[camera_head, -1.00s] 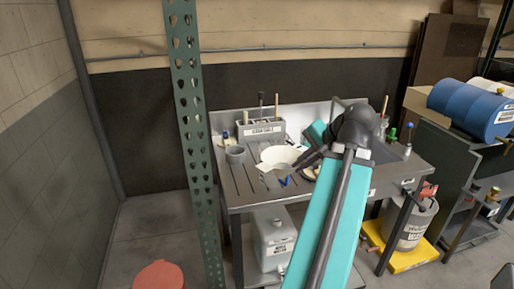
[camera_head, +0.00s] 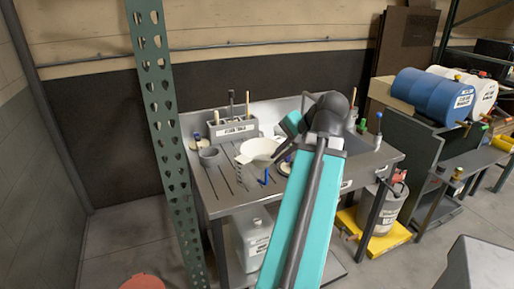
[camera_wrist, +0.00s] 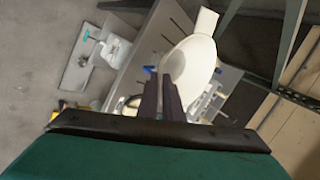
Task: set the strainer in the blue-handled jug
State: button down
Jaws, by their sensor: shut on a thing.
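The strainer is a pale, wide bowl (camera_head: 258,149) with a flat tab at its left side, over the left part of the steel bench. It also shows large in the wrist view (camera_wrist: 190,62), beyond my fingertips. My gripper (camera_head: 281,158) is at its right side, shut on it; the fingers show in the wrist view (camera_wrist: 161,95). A small blue piece (camera_head: 265,177) shows just below the strainer and beside the fingers in the wrist view (camera_wrist: 150,70). It may be the jug's blue handle; the jug's body is hidden or too small to tell.
A labelled grey caddy (camera_head: 234,131) with upright tools is behind. A green perforated post (camera_head: 165,110) stands in front at left. Small bottles stand at the bench's right.

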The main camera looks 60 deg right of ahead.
jog(key=w+d+f+p, duration=0.1)
jog(key=w+d+p, duration=0.1)
jog(key=w+d, duration=0.6)
jog(key=shift+w+d, duration=0.15)
jog(key=shift+w, duration=0.85)
jog(key=shift+w+d, duration=0.1)
jog(key=shift+w+d+f+p, duration=0.2)
jog(key=shift+f+p, duration=0.15)
jog(key=shift+f, duration=0.6)
jog(key=shift+w+d+f+p, duration=0.1)
jog(key=shift+w+f+p, duration=0.15)
jog(key=shift+f, duration=0.7)
